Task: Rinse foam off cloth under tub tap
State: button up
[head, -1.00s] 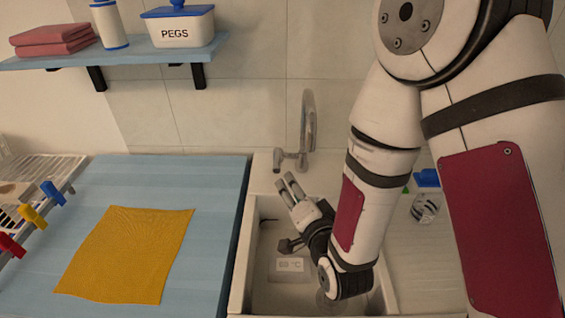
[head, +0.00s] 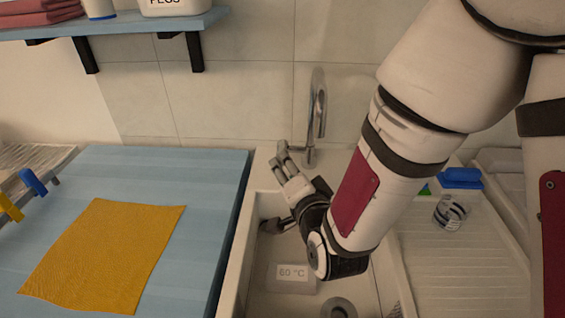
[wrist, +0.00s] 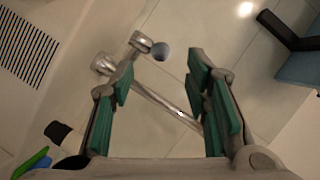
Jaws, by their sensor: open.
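A yellow cloth (head: 105,255) lies flat on the blue board left of the tub; I see no foam on it. The white tub (head: 238,268) is set in the counter, with a drain and a "60 °C" label (head: 292,272) inside. The chrome tap (head: 318,105) stands behind the tub, its spout curving upward. It also shows in the wrist view (wrist: 165,105), running between my fingers. My gripper (head: 281,152) is open and empty, its fingertips in front of the tap's left side and partly hiding its handle. In the wrist view my gripper (wrist: 158,78) has its green pads wide apart. I cannot tell whether it touches the tap.
The blue board (head: 215,185) fills the left. A shelf (head: 110,27) with red towels and a pegs box hangs above it. Right of the tub, a ribbed drainer (head: 450,265) carries a clear striped glass (head: 450,212) and a blue object (head: 461,178). Pegs stand at far left.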

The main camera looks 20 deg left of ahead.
jog(key=x, duration=0.7)
jog(key=shift+w+a, duration=0.1)
jog(key=shift+w, duration=0.05)
jog(key=shift+c, duration=0.3)
grip_shut()
